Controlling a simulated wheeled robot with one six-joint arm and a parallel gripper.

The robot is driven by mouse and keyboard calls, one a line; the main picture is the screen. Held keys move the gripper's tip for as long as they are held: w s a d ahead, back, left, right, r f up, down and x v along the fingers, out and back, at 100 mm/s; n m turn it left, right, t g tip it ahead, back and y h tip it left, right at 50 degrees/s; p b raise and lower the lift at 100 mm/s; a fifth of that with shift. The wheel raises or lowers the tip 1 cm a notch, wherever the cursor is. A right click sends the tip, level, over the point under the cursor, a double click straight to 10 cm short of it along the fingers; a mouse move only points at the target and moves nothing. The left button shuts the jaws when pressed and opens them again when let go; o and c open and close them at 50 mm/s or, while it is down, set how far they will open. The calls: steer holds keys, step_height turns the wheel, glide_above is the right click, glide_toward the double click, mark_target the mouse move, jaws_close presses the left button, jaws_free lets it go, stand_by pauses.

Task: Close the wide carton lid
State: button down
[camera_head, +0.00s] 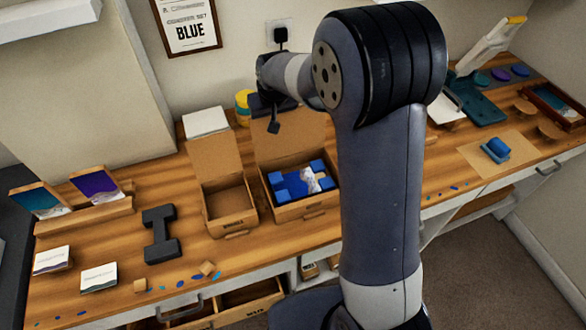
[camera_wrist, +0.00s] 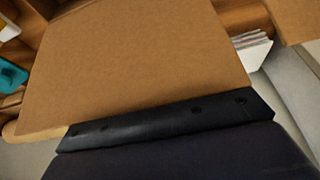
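The wide carton (camera_head: 306,211) stands on the bench with its lid (camera_head: 296,143) raised, leaning back from its rear edge. Blue pieces and a white crumpled item (camera_head: 311,180) lie inside it. My gripper (camera_head: 272,118) is at the top left edge of that lid in the head view, partly hidden by my arm. In the wrist view a brown cardboard panel (camera_wrist: 135,65), apparently this lid, fills the middle. My dark gripper part (camera_wrist: 165,120) lies across its near edge. I cannot tell whether it touches the lid or whether the fingers are open.
A narrower carton (camera_head: 229,209) with a raised lid stands directly left. A white stack (camera_head: 205,122) and a yellow container (camera_head: 243,102) are behind. A dark I-shaped piece (camera_head: 161,233) lies further left.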

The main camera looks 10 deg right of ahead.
steer(key=shift+s+d+b, duration=0.2)
steer(key=shift+s+b, duration=0.1)
steer(key=shift+s, duration=0.75)
steer(key=shift+s+d+b, duration=0.25)
steer(key=shift+s, duration=0.8)
steer(key=shift+s+d+b, duration=0.2)
steer(key=shift+s+b, duration=0.1)
steer(key=shift+s, duration=0.75)
step_height(320, 180, up, 9)
steer(key=p, duration=0.6)
steer(key=shift+p, duration=0.4)
